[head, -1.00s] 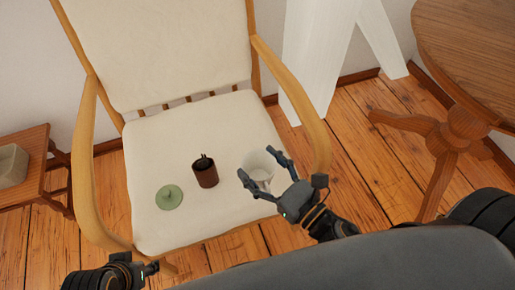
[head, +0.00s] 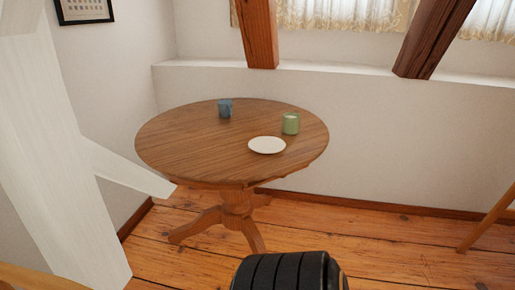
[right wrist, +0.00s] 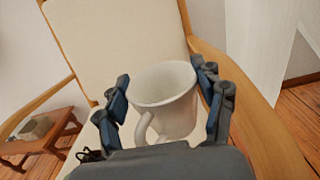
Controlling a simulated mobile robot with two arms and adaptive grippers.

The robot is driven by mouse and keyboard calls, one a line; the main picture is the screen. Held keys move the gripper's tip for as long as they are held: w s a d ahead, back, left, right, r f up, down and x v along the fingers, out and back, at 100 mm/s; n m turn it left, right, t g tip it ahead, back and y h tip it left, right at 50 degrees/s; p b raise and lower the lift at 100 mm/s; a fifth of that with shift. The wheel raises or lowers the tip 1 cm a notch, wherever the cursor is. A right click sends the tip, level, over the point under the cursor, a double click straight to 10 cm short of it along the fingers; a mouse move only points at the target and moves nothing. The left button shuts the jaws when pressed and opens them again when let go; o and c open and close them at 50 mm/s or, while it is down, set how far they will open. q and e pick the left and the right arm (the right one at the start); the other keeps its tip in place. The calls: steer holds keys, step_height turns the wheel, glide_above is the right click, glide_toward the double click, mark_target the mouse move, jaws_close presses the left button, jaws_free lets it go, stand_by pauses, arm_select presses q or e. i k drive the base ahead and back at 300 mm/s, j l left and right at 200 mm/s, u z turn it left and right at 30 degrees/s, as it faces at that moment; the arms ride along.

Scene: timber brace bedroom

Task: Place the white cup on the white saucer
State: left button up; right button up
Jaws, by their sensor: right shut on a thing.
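The white cup (right wrist: 168,108) is in the right wrist view, upright to slightly tilted, with its handle toward the camera. My right gripper (right wrist: 162,78) is shut on the cup, one dark finger pair on each side of it. The cup is over the cream armchair seat; I cannot tell how high. The white saucer (head: 267,145) lies empty near the front right of the round wooden table (head: 180,150) in the head view, well away from the cup. My left gripper is not in view.
On the table, a green cup (head: 290,123) stands just behind and right of the saucer, and a blue cup (head: 225,108) stands farther back left. A white slanted post (head: 60,150) stands left of the table. The armchair (right wrist: 110,50) surrounds my right gripper.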

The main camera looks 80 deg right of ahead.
mark_target(268, 146)
steer(key=k+l+u, duration=0.1)
steer(key=u, duration=0.3)
steer(key=k+l+u, duration=0.15)
steer(key=u, duration=0.25)
steer(key=k+u, duration=0.15)
steer(key=u, duration=0.25)
steer(key=k+l, duration=0.3)
steer(key=k, duration=0.25)
steer(key=z, duration=0.4)
steer(key=k+l+z, duration=0.1)
steer(key=z, duration=0.3)
steer(key=l+z, duration=0.1)
steer(key=z, duration=0.3)
steer(key=l+z, duration=0.1)
steer(key=z, duration=0.3)
steer(key=k+l, duration=0.05)
